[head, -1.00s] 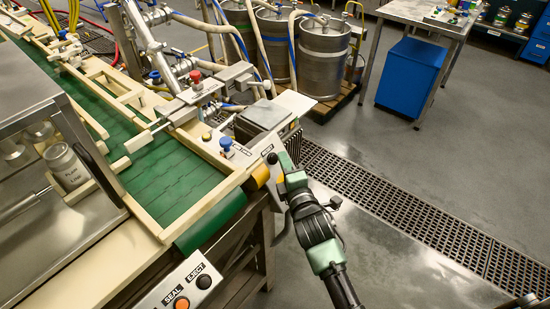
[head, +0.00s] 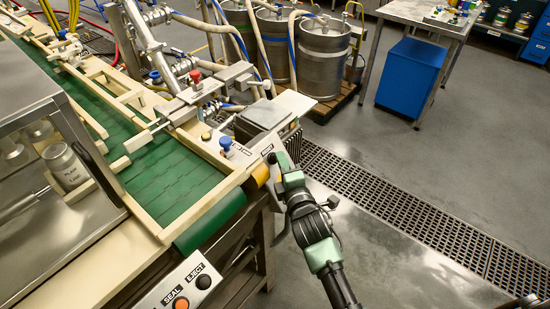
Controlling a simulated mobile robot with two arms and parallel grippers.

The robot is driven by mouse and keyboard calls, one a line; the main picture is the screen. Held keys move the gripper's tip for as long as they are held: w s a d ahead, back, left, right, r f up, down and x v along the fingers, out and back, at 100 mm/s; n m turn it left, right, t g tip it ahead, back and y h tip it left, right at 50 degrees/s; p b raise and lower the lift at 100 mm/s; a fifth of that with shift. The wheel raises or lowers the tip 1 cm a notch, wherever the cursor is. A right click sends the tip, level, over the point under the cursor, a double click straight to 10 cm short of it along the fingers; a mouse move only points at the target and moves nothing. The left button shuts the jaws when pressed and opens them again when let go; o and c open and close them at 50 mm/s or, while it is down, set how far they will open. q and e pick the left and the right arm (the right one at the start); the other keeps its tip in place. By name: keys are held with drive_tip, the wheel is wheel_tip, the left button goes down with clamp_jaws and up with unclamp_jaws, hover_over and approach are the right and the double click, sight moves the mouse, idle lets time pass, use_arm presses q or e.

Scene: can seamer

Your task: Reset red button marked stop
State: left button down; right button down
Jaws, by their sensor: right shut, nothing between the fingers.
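My right gripper (head: 274,160) is shut and empty, with its tips at the right end of the small pale control panel (head: 262,146) beside the conveyor's end. A dark round shape shows at the tips; whether they touch it I cannot tell. I see no red button marked stop on this panel; my gripper covers part of its right end. A red knob (head: 195,76) sits on the guide mechanism farther up the conveyor, with no readable stop mark. My left gripper is not in view.
The green conveyor belt (head: 160,170) runs along the left. A front panel (head: 158,298) carries an orange button by SEAL and a black one by EJECT. Steel kegs (head: 322,60) stand behind. A blue cabinet (head: 410,78) is at the back right. The floor at right is clear.

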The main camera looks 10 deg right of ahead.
drive_tip(key=shift+w+a+f, duration=0.2)
drive_tip(key=shift+w+f, duration=0.05)
idle(0.6)
idle(0.3)
drive_tip(key=shift+s+d+r+p, duration=0.45)
drive_tip(key=shift+s+r+p, duration=0.05)
drive_tip(key=shift+s+p, duration=0.1)
drive_tip(key=shift+w, duration=0.1)
drive_tip(key=shift+s+d+r+p, duration=0.25)
drive_tip(key=shift+s+r+p, duration=0.2)
drive_tip(key=shift+p, duration=0.3)
drive_tip(key=s+d+r+p, duration=0.2)
drive_tip(key=p, duration=0.1)
drive_tip(key=shift+s, duration=0.15)
